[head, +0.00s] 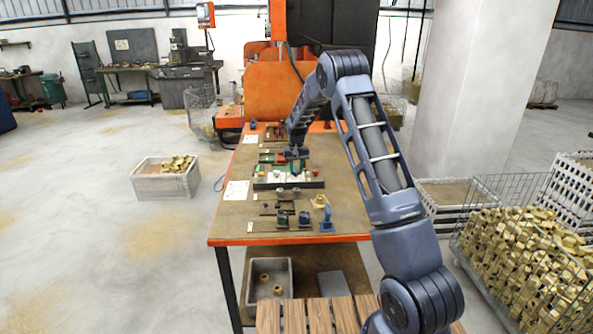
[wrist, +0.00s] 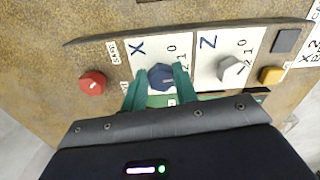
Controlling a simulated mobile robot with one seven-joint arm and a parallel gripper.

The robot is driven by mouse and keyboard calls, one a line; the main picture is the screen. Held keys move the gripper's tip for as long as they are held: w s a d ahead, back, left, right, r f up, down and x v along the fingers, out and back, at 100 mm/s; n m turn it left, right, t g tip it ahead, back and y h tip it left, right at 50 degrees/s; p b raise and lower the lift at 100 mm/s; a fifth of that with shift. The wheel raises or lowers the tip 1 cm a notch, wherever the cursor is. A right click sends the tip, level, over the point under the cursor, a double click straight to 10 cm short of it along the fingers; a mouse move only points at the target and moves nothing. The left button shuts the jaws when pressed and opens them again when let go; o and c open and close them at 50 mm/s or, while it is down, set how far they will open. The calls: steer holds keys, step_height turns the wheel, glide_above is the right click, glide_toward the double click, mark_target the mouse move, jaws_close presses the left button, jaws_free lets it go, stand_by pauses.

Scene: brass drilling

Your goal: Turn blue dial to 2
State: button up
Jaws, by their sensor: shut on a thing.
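The blue dial (wrist: 160,77) sits on a white plate (wrist: 148,50) marked X, with the numbers 1 and 0 readable beside it. My gripper (wrist: 160,82) has its green fingers on either side of the dial, shut on it. The dial's pointer direction is too small to tell, and part of the plate is hidden by the fingers. In the head view my gripper (head: 296,162) is down at the control panel (head: 262,183) on the workbench, and the blue dial cannot be made out there.
A white dial (wrist: 232,68) on a plate marked Z is to the right, with a yellow button (wrist: 271,75) and a dark square button (wrist: 286,40) beyond. A red knob (wrist: 92,83) is to the left. Small fixtures (head: 304,218) stand on the bench's near part.

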mark_target(296, 171)
steer(key=shift+m, duration=0.5)
steer(key=o, duration=1)
steer(key=shift+r, duration=0.1)
steer(key=shift+r, duration=5.35)
